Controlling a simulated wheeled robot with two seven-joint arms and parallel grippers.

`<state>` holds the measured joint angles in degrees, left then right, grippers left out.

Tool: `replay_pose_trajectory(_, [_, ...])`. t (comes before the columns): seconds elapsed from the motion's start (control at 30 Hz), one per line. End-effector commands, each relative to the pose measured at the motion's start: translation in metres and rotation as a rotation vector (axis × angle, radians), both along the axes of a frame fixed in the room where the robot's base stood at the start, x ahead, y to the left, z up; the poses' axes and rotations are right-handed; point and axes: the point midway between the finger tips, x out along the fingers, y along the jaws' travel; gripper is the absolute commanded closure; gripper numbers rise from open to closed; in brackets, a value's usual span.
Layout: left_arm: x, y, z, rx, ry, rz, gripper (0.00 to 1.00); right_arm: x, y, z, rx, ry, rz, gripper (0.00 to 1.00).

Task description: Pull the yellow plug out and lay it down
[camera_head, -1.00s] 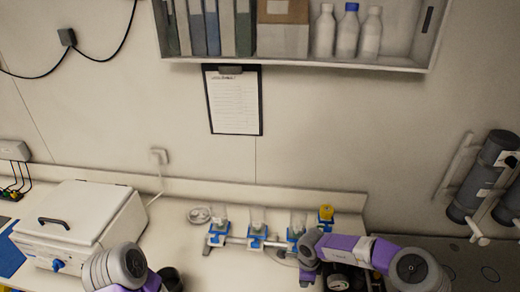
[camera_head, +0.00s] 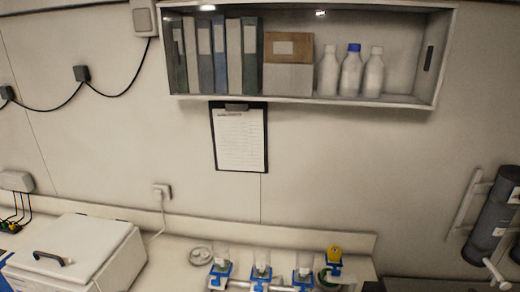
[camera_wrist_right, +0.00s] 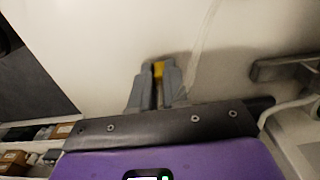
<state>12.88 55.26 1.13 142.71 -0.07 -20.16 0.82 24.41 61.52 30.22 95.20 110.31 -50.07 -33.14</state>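In the right wrist view the two grey fingers of my right gripper (camera_wrist_right: 158,76) are close together. A small yellow piece, which looks like the yellow plug (camera_wrist_right: 158,68), fills the narrow gap at their tips. The fingers hide most of it, and I cannot see what it touches. In the head view several small plugs with yellow showing (camera_head: 12,226) sit at the power strip (camera_head: 16,181) at the left edge, too small to tell apart. Neither gripper shows in the head view.
Blue holders with clear vessels (camera_head: 262,270) and a yellow-topped item (camera_head: 335,253) stand at the bench's back. A white box with a black handle (camera_head: 75,250) is at left. A shelf (camera_head: 300,98) with bottles and binders hangs above. A clipboard (camera_head: 240,140) hangs on the wall.

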Motion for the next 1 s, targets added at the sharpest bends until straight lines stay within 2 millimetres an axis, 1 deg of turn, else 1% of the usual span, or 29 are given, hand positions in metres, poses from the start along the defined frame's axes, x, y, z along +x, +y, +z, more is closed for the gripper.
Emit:
replay_pose_trajectory(0.03, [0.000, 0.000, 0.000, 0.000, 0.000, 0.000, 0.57, 0.000, 0.000, 0.000, 0.000, 0.000, 0.000, 0.80])
replay_pose_trajectory(0.1, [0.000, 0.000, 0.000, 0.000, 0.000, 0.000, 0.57, 0.000, 0.000, 0.000, 0.000, 0.000, 0.000, 0.69])
replay_pose_trajectory(0.2, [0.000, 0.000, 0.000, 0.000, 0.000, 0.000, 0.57, 0.000, 0.000, 0.000, 0.000, 0.000, 0.000, 0.56])
replay_pose_trajectory(0.43, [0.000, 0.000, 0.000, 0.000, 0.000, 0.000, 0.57, 0.000, 0.000, 0.000, 0.000, 0.000, 0.000, 0.56])
replay_pose_trajectory(0.53, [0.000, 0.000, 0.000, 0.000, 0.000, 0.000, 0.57, 0.000, 0.000, 0.005, 0.000, -0.001, -0.001, 0.56])
replay_pose_trajectory(0.67, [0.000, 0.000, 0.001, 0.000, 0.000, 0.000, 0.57, 0.001, -0.001, 0.023, -0.001, -0.003, -0.001, 0.56])
replay_pose_trajectory(0.8, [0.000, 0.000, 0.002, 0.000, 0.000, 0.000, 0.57, 0.001, -0.001, 0.048, -0.001, -0.003, -0.001, 0.56])
replay_pose_trajectory(0.9, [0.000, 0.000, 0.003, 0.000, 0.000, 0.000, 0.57, 0.001, -0.001, 0.062, -0.001, -0.003, -0.001, 0.56])
replay_pose_trajectory(1.0, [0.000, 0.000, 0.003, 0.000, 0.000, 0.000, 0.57, 0.000, 0.000, 0.071, 0.000, -0.001, -0.001, 0.56])
